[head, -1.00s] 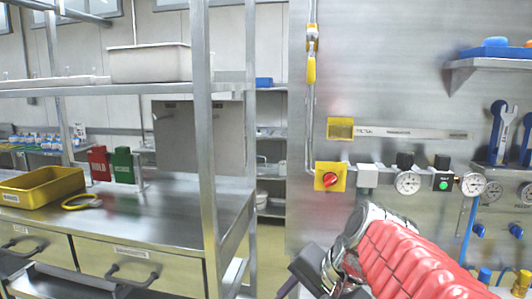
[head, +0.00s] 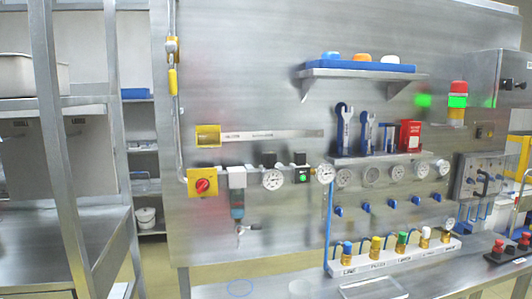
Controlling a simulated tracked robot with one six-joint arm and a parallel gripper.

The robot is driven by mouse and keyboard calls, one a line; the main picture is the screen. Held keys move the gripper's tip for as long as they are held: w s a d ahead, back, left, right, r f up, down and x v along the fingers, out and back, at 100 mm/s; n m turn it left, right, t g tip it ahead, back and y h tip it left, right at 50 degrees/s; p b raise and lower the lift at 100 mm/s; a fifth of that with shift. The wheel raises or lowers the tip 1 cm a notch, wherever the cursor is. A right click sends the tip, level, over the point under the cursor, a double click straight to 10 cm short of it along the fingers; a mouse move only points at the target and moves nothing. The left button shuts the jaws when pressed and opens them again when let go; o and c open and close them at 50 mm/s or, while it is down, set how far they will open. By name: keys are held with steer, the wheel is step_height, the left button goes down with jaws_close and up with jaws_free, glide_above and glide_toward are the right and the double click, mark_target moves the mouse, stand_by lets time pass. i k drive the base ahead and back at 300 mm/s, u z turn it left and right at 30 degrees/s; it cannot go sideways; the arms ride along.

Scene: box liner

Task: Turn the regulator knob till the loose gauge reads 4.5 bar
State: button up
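A row of air-line parts is mounted on the steel wall panel. A black knob (head: 268,159) sits above a round white gauge (head: 272,179). A second black knob (head: 299,158) sits above a block with a green button (head: 302,176). To its right is another white gauge (head: 325,173), with a blue hose (head: 329,225) running down beside it. I cannot tell which knob is the regulator's or which gauge is the loose one. The dials are too small to read. My gripper is not in view.
A red rotary switch on a yellow plate (head: 202,186) and a filter bowl (head: 237,205) are left of the gauges. Several more gauges (head: 371,174) and blue valves (head: 393,203) are to the right. A labelled white manifold (head: 395,257) stands on the bench. A shelf (head: 362,75) juts out above.

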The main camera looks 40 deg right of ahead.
mark_target(268, 158)
steer(key=u, duration=0.2)
steer(key=k, duration=0.55)
steer(key=u, duration=0.55)
steer(key=k, duration=0.75)
steer(key=z, duration=0.35)
steer(key=i, duration=1.8)
steer(key=u, duration=0.9)
